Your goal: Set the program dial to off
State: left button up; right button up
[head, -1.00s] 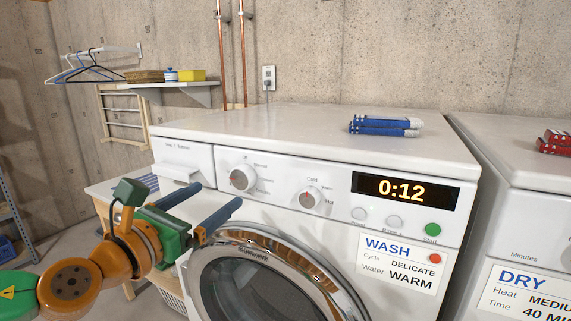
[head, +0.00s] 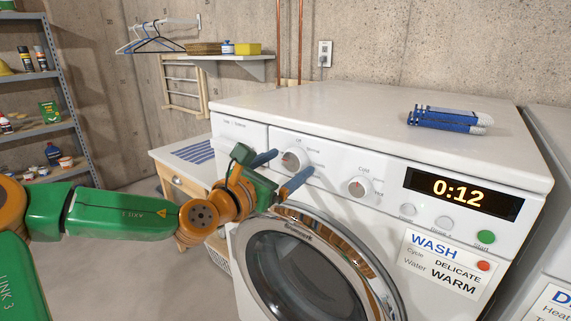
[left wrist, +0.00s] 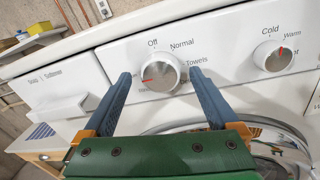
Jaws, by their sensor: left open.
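The program dial (head: 292,158) is a silver knob on the left of the washer's front panel. In the left wrist view the dial (left wrist: 160,69) has a red mark pointing left and slightly down, away from the "Off" label (left wrist: 152,43) above it. "Normal" and "Towels" are printed to its right. My left gripper (head: 290,166) is open, with one blue finger on each side of the dial in the picture. Its fingertips (left wrist: 161,76) look close to the panel, but I cannot tell whether they touch the knob. My right gripper is out of view.
The temperature dial (head: 358,187) is to the right, beside the display reading 0:12 (head: 461,193). The soap drawer (left wrist: 57,106) is to the left. The round door (head: 305,275) lies below. A blue bundle (head: 450,119) sits on the washer top.

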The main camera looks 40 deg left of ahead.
pick_arm(q)
jog(key=c, duration=1.4)
